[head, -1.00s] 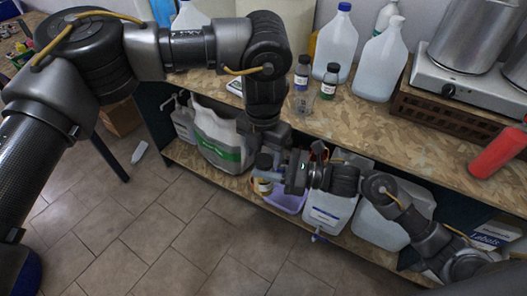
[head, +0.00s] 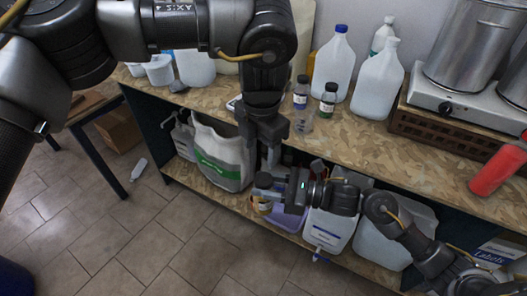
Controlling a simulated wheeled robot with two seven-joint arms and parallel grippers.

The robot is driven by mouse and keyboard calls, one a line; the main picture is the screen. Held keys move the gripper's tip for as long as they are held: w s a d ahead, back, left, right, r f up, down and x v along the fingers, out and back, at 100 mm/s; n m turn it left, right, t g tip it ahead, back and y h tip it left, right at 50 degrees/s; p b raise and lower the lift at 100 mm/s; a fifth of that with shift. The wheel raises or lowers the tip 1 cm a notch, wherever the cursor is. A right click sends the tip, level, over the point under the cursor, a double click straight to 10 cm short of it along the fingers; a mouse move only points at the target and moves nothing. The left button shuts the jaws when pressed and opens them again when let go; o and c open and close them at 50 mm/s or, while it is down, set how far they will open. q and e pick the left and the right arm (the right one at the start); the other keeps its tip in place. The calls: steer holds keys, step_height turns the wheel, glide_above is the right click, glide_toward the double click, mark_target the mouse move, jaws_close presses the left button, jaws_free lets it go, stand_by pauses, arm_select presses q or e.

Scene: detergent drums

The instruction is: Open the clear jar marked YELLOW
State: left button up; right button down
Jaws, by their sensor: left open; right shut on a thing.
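My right gripper (head: 274,194) is shut on a small jar (head: 262,206) with a dark lid (head: 264,180). It holds the jar roughly upright in front of the lower shelf. The jar's contents look amber; its marking is too small to read, so I cannot confirm YELLOW. The lid appears to be on the jar. My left gripper (head: 264,158) is open and points down, just above the lid, with nothing visible between its fingers. Whether a fingertip touches the lid is hard to tell.
A white jug with a green band (head: 221,152) and other containers fill the lower shelf.

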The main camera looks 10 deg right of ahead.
mark_target(263, 179)
arm_select(q)
steer(key=m, duration=0.9)
steer(key=s+m, duration=0.1)
steer(key=m, duration=0.4)
steer(key=shift+d+r+m+g, duration=0.15)
steer(key=shift+r+m+g, duration=0.15)
steer(key=shift+r, duration=0.05)
steer(key=m, duration=0.4)
steer(key=shift+s+d, duration=0.1)
steer(key=shift+s, duration=0.15)
steer(key=shift+f, duration=4.05)
steer(key=c, duration=1)
steer(key=n, duration=0.3)
steer(key=shift+n, duration=0.4)
steer(key=shift+c, duration=0.2)
